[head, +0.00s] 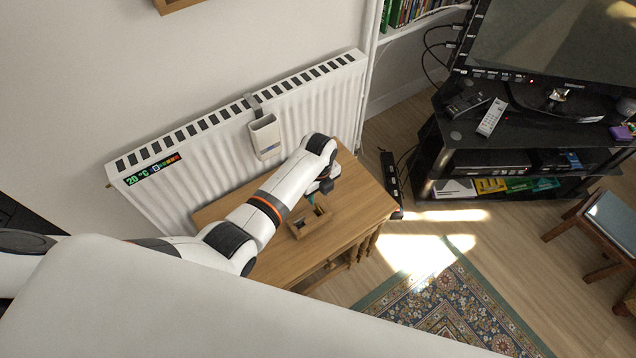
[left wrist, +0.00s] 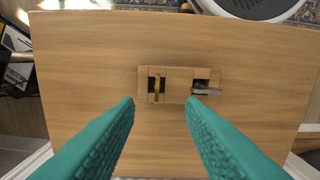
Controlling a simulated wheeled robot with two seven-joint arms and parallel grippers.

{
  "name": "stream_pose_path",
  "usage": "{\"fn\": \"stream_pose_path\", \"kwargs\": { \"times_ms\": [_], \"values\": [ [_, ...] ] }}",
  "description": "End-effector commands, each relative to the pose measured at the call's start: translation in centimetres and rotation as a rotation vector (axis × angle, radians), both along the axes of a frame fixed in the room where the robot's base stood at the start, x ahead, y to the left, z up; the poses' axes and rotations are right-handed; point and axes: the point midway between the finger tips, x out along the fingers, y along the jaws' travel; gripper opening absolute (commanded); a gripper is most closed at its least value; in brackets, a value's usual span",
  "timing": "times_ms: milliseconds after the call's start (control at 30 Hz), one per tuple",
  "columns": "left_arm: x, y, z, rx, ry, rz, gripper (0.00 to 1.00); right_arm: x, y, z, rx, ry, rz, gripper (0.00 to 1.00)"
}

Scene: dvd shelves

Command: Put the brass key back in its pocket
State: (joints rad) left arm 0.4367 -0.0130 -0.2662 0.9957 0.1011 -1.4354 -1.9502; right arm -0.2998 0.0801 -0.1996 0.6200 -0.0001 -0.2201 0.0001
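A small wooden block (head: 301,229) with two dark square pockets sits on the wooden table; it also shows in the left wrist view (left wrist: 179,86). In the left wrist view a thin brass-coloured piece, apparently the brass key (left wrist: 156,87), is at the left pocket; how deep it sits I cannot tell. A grey metal piece (left wrist: 207,91) lies at the right pocket and reaches past its right side. My left gripper (left wrist: 160,112) is open, with teal fingers spread and nothing between them, above the table near the block. The head view mostly hides its fingers. My right gripper is not in view.
The wooden table (head: 262,258) is otherwise clear around the block. A white radiator (head: 210,150) with a hanging holder (head: 265,137) stands behind it. A black TV stand (head: 500,135) is at the right, and a patterned rug (head: 445,305) lies on the floor.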

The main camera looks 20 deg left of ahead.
Motion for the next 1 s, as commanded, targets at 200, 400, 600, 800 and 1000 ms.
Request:
{"fn": "stream_pose_path", "kwargs": {
  "times_ms": [200,400,600,800,1000],
  "values": [
    [0.0,0.1,2.5,0.001,0.001,0.001,0.36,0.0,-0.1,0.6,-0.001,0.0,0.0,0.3],
    [0.0,0.0,2.9,0.0,0.001,0.001,0.36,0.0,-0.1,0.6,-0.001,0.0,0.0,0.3],
    [0.0,0.0,2.8,0.0,0.001,0.001,0.36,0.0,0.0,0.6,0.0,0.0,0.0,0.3],
    [0.0,0.0,2.8,0.0,0.001,0.001,0.36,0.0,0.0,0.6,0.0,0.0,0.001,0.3],
    [0.0,0.0,2.8,0.0,0.001,0.0,0.36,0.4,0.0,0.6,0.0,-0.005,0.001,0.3]
  ]
}}
